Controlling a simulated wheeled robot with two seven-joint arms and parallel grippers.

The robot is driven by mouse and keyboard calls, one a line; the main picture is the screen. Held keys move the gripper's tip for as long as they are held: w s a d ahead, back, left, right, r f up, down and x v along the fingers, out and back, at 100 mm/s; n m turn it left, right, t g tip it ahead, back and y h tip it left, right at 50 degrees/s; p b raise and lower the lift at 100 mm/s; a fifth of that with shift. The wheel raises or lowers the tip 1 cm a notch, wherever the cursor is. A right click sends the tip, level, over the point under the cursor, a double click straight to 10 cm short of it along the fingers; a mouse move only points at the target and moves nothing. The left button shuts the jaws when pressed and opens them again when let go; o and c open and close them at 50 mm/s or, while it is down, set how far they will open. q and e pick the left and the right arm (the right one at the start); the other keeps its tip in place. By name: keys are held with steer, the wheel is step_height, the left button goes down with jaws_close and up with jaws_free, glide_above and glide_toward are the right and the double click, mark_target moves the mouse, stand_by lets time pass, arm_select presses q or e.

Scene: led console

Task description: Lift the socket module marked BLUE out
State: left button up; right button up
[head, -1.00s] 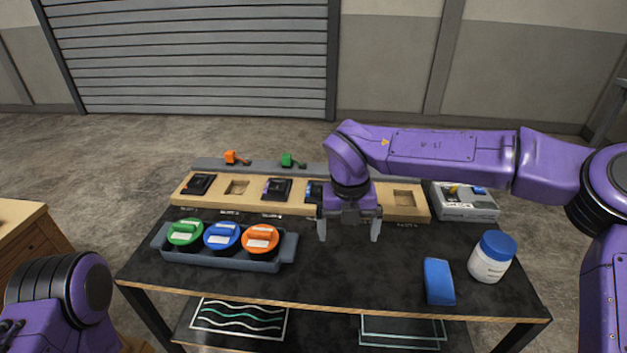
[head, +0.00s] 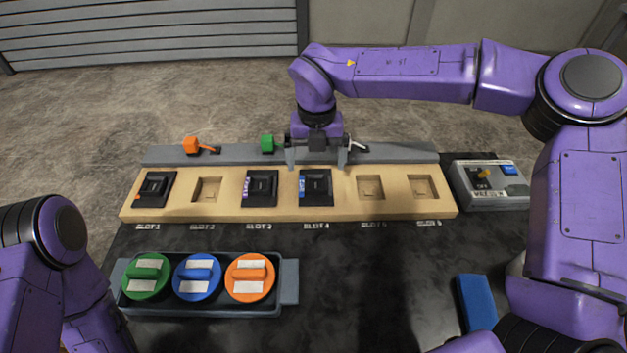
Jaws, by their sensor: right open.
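The socket module with a blue label (head: 316,188) is a black square block sitting in slot 4 of the tan wooden board (head: 228,211). The label is on its left edge, and its lettering is too small to read surely. My right gripper (head: 317,163) is open and empty, fingers pointing down, over the back edge of this module. One finger shows to each side of it; I cannot tell the height gap. My left gripper is out of view; only my left arm shows at the left.
Black modules also sit in slot 3 (head: 261,188), with a purple label, and slot 1 (head: 154,189). Slots 2, 5 and 6 are empty. A tray (head: 290,281) holds green, blue and orange round pieces. A switch box (head: 490,198) stands right; a blue block (head: 477,301) lies in front.

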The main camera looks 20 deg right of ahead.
mark_target(315, 187)
step_height(315, 187, down, 7)
steer(key=shift+f+p, duration=0.1)
steer(key=shift+p, duration=0.55)
steer(key=c, duration=0.9)
steer(key=shift+r, duration=0.5)
steer(key=s+a+r, duration=0.1)
steer(key=s+r, duration=0.3)
steer(key=r, duration=0.1)
steer(key=s+a+r, duration=0.1)
steer(key=s+r, duration=0.4)
steer(key=s+a+r, duration=0.2)
steer(key=s+r, duration=0.2)
steer(key=r, duration=0.2)
steer(key=shift+s+r, duration=0.1)
steer(key=shift+s, duration=0.15)
